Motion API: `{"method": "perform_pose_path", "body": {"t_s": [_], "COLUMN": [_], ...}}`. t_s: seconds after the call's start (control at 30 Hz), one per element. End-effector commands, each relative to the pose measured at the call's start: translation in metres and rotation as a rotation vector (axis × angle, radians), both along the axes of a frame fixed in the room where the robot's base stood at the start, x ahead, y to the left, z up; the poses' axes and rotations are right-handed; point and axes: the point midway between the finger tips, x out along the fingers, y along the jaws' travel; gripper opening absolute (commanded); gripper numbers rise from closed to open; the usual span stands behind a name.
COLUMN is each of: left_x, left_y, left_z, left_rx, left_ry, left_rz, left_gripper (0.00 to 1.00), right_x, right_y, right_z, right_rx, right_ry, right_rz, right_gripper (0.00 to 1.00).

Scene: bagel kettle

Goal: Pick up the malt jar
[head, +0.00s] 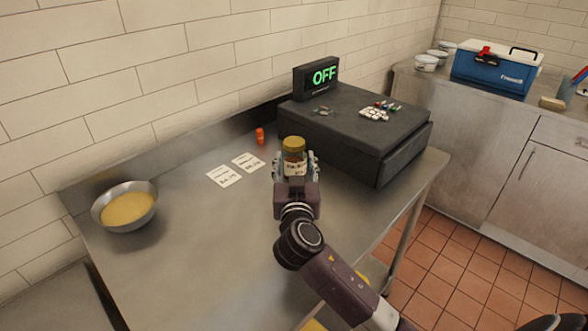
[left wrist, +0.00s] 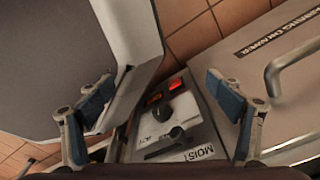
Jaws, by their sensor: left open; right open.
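The malt jar (head: 294,152), a small glass jar with a yellowish lid and a pale label, stands upright on the steel table. In the head view my right gripper (head: 296,164) is at the jar, with its open fingers on either side of it. I cannot tell whether the fingers touch the glass. The lower part of the jar is partly hidden by the gripper. My left gripper (left wrist: 160,108) is open and empty in the left wrist view, away from the jar, over a control panel (left wrist: 172,118) with a black knob and red lights.
A metal bowl of yellow contents (head: 126,207) is at far left. The table's front left is clear.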

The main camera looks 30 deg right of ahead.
Motion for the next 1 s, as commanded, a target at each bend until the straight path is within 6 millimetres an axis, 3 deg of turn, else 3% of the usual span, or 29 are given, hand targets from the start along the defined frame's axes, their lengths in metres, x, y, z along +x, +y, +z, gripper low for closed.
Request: {"method": "perform_pose_path", "body": {"t_s": [0.3, 0.67, 1.0], "left_x": [-0.015, -0.012, -0.008], "left_y": [0.007, 0.006, 0.005], "left_z": [0.005, 0.008, 0.014], "left_rx": [0.008, 0.007, 0.006], "left_ry": [0.020, 0.016, 0.010], "left_rz": [0.002, 0.002, 0.002], "left_gripper": [0.85, 0.85, 0.85], "right_x": [0.038, 0.061, 0.101], "right_y": [-0.017, -0.029, -0.048], "right_z": [0.004, 0.003, 0.002], "right_rx": [-0.004, -0.003, -0.003], "right_ry": [-0.010, -0.009, -0.008], "right_rz": [0.000, 0.000, 0.000], "right_gripper": [0.48, 0.48, 0.48]}}
